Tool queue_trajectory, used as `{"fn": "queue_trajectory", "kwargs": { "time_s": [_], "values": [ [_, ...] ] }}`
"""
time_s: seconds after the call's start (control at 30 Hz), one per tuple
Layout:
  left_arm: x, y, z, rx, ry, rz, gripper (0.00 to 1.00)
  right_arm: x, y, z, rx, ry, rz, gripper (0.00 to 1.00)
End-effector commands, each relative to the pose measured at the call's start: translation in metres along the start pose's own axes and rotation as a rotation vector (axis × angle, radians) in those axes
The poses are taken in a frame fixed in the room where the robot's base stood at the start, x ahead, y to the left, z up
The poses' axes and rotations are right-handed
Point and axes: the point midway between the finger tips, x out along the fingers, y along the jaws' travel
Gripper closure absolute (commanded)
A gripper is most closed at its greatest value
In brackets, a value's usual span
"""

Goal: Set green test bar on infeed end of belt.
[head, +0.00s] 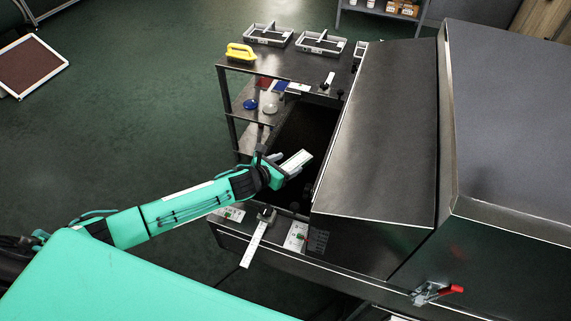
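My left gripper (279,169) reaches in from the left over the open infeed end of the dryer. A pale, flat bar with a slight green tint (297,159) sticks out from its fingers, and the gripper appears shut on it. The bar is tilted and seems held above the dark belt (305,130); the exact gap cannot be told. The gripper hides the near part of the bar. My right gripper is not in view.
The dryer's sloping metal hood (380,130) stands close right of the gripper. A side table (290,66) behind holds trays and a yellow-handled tool (240,52). A white strip (254,244) lies over the front ledge. A red-handled clamp (437,293) sits at front right.

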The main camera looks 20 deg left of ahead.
Motion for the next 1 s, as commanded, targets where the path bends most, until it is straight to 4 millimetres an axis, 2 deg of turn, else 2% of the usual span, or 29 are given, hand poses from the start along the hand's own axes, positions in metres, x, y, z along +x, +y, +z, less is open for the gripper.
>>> {"fn": "queue_trajectory", "kwargs": {
  "time_s": [0.27,0.37,0.47,0.8,1.0],
  "values": [
    [-0.001,0.000,0.003,0.000,0.000,0.000,0.35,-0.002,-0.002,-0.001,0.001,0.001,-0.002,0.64],
    [-0.009,0.001,0.001,0.002,0.001,0.000,0.35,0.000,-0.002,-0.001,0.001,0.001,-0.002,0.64],
    [-0.022,0.001,0.001,0.002,0.002,0.000,0.35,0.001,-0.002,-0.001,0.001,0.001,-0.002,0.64],
    [-0.087,0.000,0.000,0.002,0.002,-0.001,0.35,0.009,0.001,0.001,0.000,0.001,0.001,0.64],
    [-0.112,0.001,0.001,0.001,0.001,0.001,0.35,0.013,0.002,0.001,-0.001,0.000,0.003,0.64]
  ]
}}
